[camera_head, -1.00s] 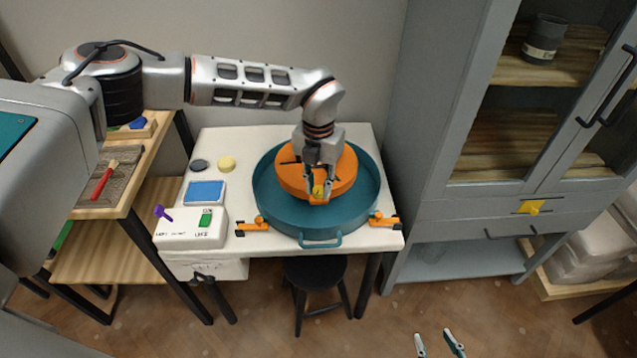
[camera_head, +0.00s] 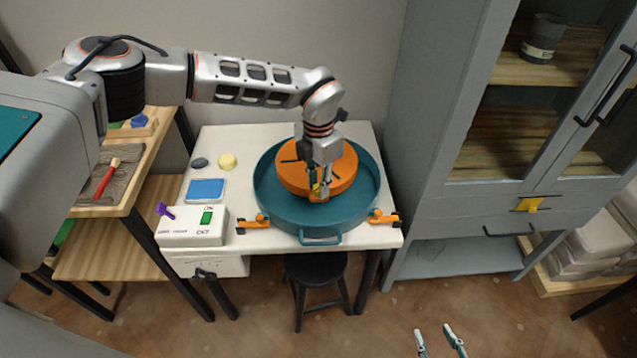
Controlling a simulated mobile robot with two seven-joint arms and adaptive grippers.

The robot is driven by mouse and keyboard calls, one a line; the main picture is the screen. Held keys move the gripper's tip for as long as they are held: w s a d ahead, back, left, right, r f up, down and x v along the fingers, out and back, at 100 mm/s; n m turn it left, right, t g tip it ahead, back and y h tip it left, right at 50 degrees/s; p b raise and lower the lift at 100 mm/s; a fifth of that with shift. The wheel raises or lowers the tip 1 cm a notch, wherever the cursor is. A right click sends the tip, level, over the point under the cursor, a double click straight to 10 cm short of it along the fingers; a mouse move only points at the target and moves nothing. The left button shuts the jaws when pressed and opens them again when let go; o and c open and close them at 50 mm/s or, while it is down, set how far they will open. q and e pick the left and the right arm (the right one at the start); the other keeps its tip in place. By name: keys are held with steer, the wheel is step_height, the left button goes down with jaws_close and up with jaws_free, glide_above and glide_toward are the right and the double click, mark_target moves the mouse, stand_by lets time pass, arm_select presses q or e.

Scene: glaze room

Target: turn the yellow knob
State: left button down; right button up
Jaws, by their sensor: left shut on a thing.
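A small yellow knob (camera_head: 315,187) sits at the front part of the round orange disc (camera_head: 337,181), which lies inside the teal basin (camera_head: 270,202). My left gripper (camera_head: 320,191) reaches down over the disc from above and is shut on the yellow knob. Its fingers hide most of the knob, so its turn angle is unclear. A second yellow piece (camera_head: 529,204), a knob on a yellow plate, is on the grey cabinet's front, well to the right. My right gripper (camera_head: 440,343) shows only its fingertips at the bottom edge, apart and empty.
The basin stands on a white table (camera_head: 225,142) between orange clamps (camera_head: 262,219). A white switch box (camera_head: 190,228) with a purple lever and green switch is at the left. The grey cabinet (camera_head: 430,190) stands close on the right. A black stool (camera_head: 315,268) is below.

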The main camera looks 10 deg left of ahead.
arm_select(q)
steer(key=c, duration=1.8)
jaws_free()
steer(key=shift+o, duration=0.2)
step_height(320, 180, up, 12)
